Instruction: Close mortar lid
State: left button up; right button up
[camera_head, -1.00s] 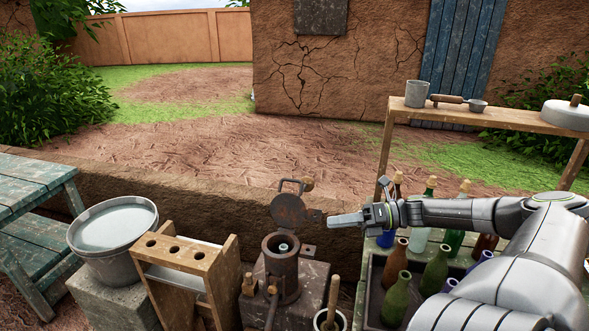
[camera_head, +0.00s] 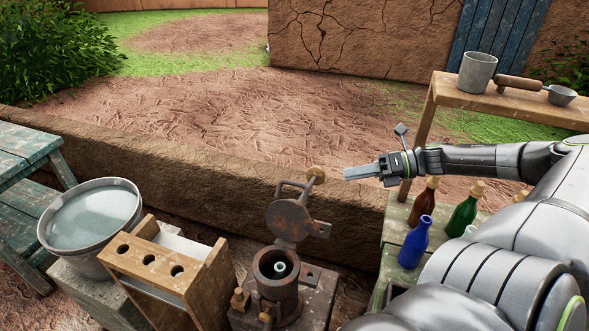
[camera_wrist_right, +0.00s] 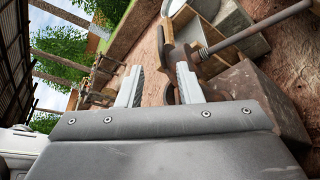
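The mortar (camera_head: 277,272) is a rusty metal cylinder on a stone block, with a pale round piece inside its open mouth. Its round rusty lid (camera_head: 288,221) stands raised behind the mouth, with a loop handle and a wooden knob (camera_head: 316,174) above it. My right gripper (camera_head: 362,172) is to the right of the knob, apart from it and empty. In the right wrist view its two fingers (camera_wrist_right: 159,84) are spread; rusty and wooden parts show beyond them, too partial to identify surely. My left gripper is out of view.
A wooden rack (camera_head: 160,262) and a water bucket (camera_head: 93,222) stand left of the mortar. Bottles, including a blue one (camera_head: 414,243), stand at the right under my arm. A low mud wall (camera_head: 200,183) runs behind. A shelf (camera_head: 500,100) holds a cup and ladle.

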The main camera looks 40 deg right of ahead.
aim_at(293, 184)
jog(key=shift+b+x, duration=2.95)
jog(key=shift+x, duration=4.75)
jog(key=shift+w, duration=0.15)
grip_shut()
